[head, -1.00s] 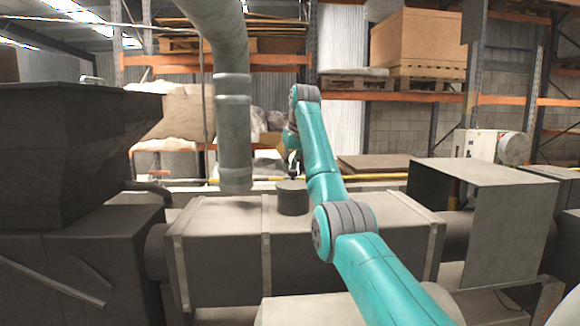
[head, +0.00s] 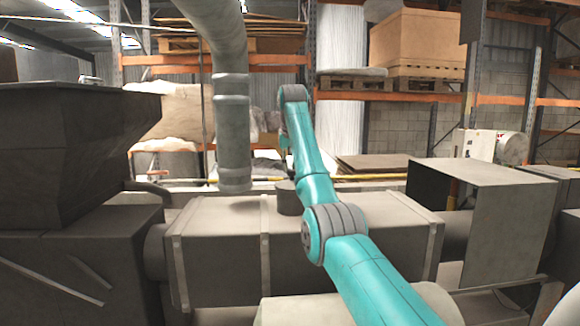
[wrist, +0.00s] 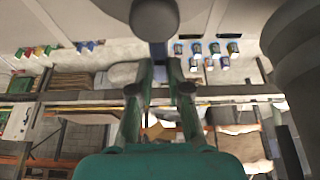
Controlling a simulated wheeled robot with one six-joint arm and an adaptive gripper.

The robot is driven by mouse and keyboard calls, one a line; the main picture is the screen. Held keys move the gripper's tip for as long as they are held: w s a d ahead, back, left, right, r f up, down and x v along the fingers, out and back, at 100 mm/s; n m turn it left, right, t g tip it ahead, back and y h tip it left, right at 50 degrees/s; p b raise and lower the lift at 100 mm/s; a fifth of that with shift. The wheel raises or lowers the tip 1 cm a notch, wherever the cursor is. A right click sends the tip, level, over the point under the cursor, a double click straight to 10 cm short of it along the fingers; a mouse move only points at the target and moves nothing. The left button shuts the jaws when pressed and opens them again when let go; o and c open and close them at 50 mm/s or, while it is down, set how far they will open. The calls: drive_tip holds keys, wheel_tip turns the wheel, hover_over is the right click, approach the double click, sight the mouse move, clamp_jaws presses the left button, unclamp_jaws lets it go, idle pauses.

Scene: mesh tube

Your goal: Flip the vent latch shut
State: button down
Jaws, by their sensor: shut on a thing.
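My gripper (wrist: 160,72) shows in the wrist view with its two fingers pointing up the picture, drawn in around the narrow end of a grey, round-ended piece. This piece, which I take as the vent latch (wrist: 155,20), comes in from the top edge. In the head view my teal arm hides most of the gripper and the latch. A short dark cylinder (head: 287,200) stands on top of the long grey box housing (head: 220,240), partly behind my arm. The latch's angle cannot be told from the head view.
A thick vertical pipe (head: 233,130) comes down just left of my arm. A large grey hopper (head: 70,150) stands at the left. An open-sided metal box (head: 500,210) stands at the right. Racks with pallets and a carton (head: 420,45) fill the back.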

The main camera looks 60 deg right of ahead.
drive_tip(key=c, duration=1.1)
unclamp_jaws()
